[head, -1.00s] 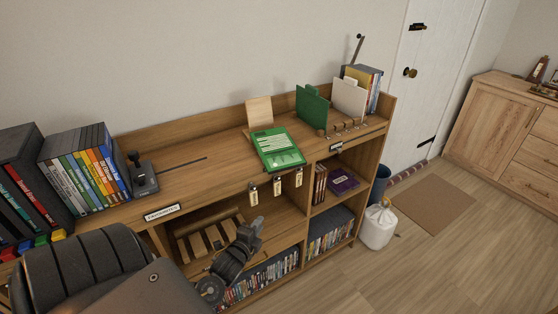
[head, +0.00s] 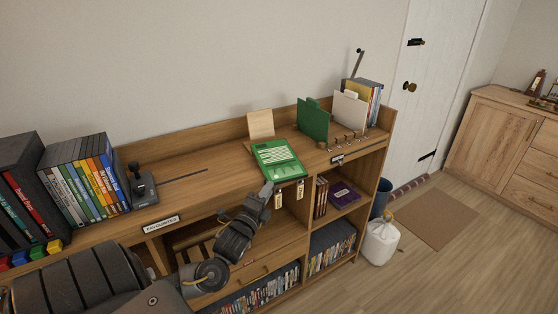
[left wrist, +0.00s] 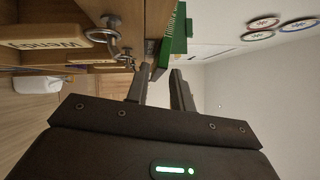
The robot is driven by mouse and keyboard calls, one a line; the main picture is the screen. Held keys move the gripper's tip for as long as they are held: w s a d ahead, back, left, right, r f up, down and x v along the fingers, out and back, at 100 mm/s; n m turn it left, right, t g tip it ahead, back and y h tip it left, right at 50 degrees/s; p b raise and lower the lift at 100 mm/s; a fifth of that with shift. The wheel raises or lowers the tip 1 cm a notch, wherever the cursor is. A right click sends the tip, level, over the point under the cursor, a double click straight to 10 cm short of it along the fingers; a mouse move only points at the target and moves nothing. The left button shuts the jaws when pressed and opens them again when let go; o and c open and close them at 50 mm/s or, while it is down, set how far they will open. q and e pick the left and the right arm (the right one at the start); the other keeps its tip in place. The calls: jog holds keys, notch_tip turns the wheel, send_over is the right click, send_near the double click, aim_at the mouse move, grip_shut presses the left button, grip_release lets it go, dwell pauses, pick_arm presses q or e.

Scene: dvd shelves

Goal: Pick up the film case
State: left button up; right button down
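A flat green case (head: 278,158) with pale panels lies on the shelf unit's top, its near end at the front edge. It looks like the film case. My left gripper (head: 267,190) is just below and in front of that near end, in front of the hanging tags. My right gripper is not in view.
The wooden shelf unit has hanging tags (head: 300,189) along its front edge. Boxed cases (head: 85,178) stand at the left, and upright green dividers (head: 313,120) at the back right. A purple case (head: 344,193) lies in a cubby below. A white bag (head: 380,240) stands on the floor.

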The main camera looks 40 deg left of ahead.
aim_at(275, 180)
pick_arm(q)
jog(key=p+x, duration=0.1)
jog(key=x, duration=0.4)
jog(key=shift+w+d, duration=0.15)
jog(key=shift+w, duration=0.05)
jog(key=shift+s+r, duration=0.1)
jog(key=shift+s, duration=0.05)
jog(key=shift+c, duration=0.7)
grip_shut()
